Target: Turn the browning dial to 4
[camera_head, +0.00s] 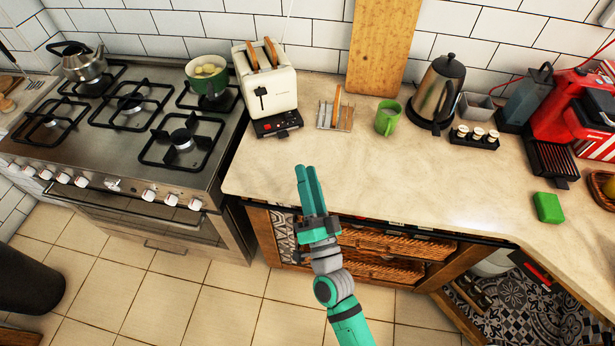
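A cream toaster (272,92) stands on the counter beside the stove, with two slices of toast (262,54) in its slots. A black lever sits on its front face. Below is a dark control panel (277,124) with small red and light marks. The browning dial and its numbers are too small to tell apart there. My gripper (306,168) is in front of the toaster, to its lower right and apart from it, over the counter's front part. Its two green fingers lie side by side with no clear gap, and nothing shows between them.
A toast rack (335,117) and a green mug (388,117) stand right of the toaster. A kettle (436,92) and a red coffee machine (575,110) are farther right. The stove (125,130) with a green pot (207,76) is at left. The counter middle is clear.

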